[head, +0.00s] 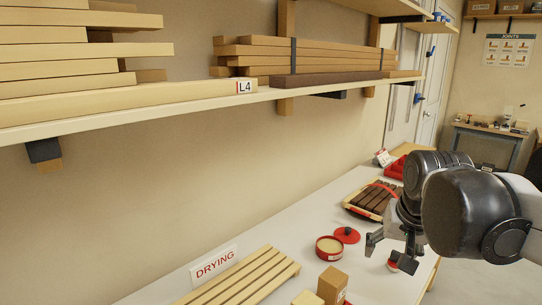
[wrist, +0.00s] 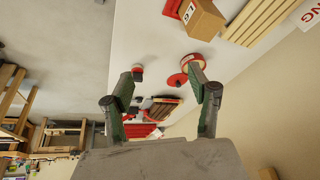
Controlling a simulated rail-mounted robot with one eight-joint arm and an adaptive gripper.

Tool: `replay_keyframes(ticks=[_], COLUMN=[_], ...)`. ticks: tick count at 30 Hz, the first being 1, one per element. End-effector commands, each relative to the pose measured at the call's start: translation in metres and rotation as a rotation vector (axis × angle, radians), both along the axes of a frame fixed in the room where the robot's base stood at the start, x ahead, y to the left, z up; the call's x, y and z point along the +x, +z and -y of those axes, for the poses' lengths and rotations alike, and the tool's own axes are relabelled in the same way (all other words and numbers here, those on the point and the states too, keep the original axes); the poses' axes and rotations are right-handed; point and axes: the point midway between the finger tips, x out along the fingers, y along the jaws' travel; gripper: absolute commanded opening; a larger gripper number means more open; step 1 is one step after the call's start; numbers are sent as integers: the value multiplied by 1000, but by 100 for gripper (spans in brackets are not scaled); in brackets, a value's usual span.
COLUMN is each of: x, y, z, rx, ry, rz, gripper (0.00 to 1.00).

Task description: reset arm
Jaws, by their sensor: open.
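My gripper (head: 388,254) hangs over the right part of the white bench (head: 318,292), its fingers pointing down and spread apart. In the wrist view, my gripper (wrist: 161,85) shows nothing held between its two dark fingers. A round red tin (head: 329,248) with a pale inside stands open to its left, and a red lid (head: 347,235) lies beside the tin. Both also show near the right finger in the wrist view, the tin (wrist: 194,64) partly covered by the finger. A small red-and-dark item (wrist: 138,73) is near the left finger.
A long shelf (head: 200,104) with stacked boards runs along the wall above the bench. A slatted rack (head: 240,278) and a DRYING sign (head: 214,264) are at front left, near a cardboard box (head: 332,284). A tray of brown slats (head: 373,199) lies behind my gripper.

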Motion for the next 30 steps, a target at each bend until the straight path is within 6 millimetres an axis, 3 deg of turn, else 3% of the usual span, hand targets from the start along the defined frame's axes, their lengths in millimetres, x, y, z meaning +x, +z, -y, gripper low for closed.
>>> replay_keyframes(ticks=[30], x=[-83], y=[-23], z=[-35], rx=[-65], ry=[175], rz=[144], gripper=[55])
